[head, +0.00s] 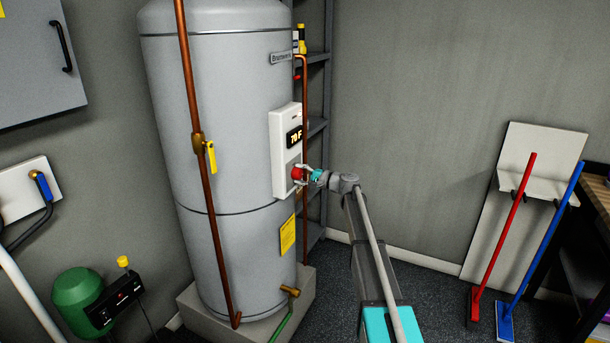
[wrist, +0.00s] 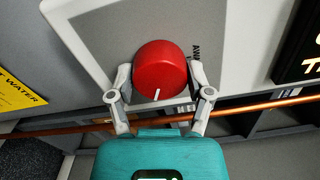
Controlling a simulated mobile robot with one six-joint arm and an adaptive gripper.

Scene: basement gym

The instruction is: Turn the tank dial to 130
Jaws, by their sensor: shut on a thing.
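The tank (head: 240,120) is a tall grey cylinder on a low plinth. A white control panel (head: 286,120) is on its right side, with a display (head: 294,137) that appears to read 70 F. The red dial (wrist: 160,68) sits on the panel below the display; it also shows in the head view (head: 298,174). A white mark on the dial points toward the bottom of the wrist view. My gripper (wrist: 160,80) is shut on the dial, one finger on each side. In the head view, my gripper (head: 307,174) reaches the panel from the right.
A copper pipe (head: 193,90) with a yellow valve handle (head: 211,157) runs down the tank's front. A dark shelf (head: 314,130) stands behind. A red broom (head: 505,235) and a blue one (head: 540,240) lean at right. The floor between (head: 425,290) is clear.

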